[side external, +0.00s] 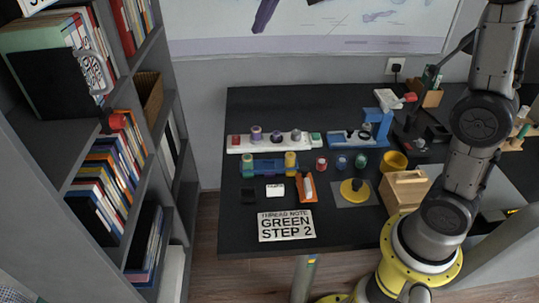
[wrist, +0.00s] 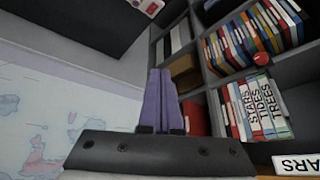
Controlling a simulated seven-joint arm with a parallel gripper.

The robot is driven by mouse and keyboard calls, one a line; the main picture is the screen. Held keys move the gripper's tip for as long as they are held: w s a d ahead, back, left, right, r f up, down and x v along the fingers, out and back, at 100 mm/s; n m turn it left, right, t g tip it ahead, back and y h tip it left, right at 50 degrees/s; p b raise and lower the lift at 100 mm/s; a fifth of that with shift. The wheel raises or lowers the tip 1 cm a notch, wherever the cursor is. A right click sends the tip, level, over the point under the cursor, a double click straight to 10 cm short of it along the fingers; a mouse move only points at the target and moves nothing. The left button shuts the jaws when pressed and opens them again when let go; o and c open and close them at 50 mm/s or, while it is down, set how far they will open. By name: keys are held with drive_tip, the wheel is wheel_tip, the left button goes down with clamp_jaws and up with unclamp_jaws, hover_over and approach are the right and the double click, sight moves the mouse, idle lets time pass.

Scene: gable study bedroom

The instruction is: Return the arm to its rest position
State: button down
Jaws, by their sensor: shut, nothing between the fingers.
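My gripper (wrist: 160,74) shows in the wrist view as two purple fingers pressed together, with nothing between them. In the side external view, what look like its purple fingers (side external: 265,14) hang at the top edge, in front of the wall map and well above the table. My grey arm (side external: 482,118) rises from its yellow base at the right and leaves the picture at the top. The wrist view looks toward the bookshelf and the wall map, so the gripper is away from the tabletop.
The black table (side external: 350,100) holds a white strip with spools (side external: 275,142), a blue stand (side external: 372,130), a wooden box (side external: 404,190), a yellow cup (side external: 393,161) and a note card (side external: 286,225). A grey bookshelf (side external: 125,175) stands left. The wall map (wrist: 60,120) is behind.

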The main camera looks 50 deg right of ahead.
drive_tip(key=s+a+t, duration=0.1)
drive_tip(key=s+a, duration=0.1)
drive_tip(key=s, duration=1.6)
drive_tip(key=s+f+n+g, duration=0.1)
drive_tip(key=s+f+n, duration=0.1)
drive_tip(key=s+f, duration=1)
drive_tip(key=shift+s+a+f, duration=0.25)
drive_tip(key=shift+s+f, duration=0.15)
drive_tip(key=shift+s, duration=0.15)
